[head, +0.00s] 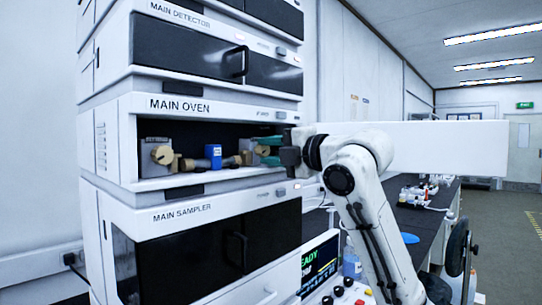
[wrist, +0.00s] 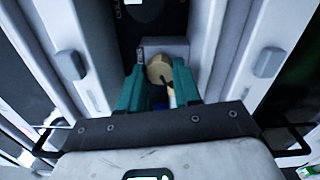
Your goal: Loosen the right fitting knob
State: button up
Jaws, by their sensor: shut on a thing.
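The right fitting knob (head: 262,150) is a round, brass-coloured knob at the right end of the open main oven compartment. In the wrist view the knob (wrist: 159,67) sits between the green fingertips, with a dark line on its face. My gripper (head: 268,151) reaches in from the right and is shut on this knob; the wrist view shows both fingers of the gripper (wrist: 159,82), one on each side. A similar left knob (head: 161,155) sits on a grey block at the compartment's left. A blue block (head: 213,156) stands between them among brass-coloured parts.
The oven opening lies between the main detector (head: 185,48) above and the main sampler (head: 185,245) below. The oven's side walls are close to my gripper. A dark bench (head: 425,222) with lab items stands behind my arm at right.

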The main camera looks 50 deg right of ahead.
jog(key=shift+f, duration=0.15)
dwell(0.4)
jog(key=o, duration=1.1)
jog(key=shift+c, duration=0.2)
jog(key=shift+f, duration=0.1)
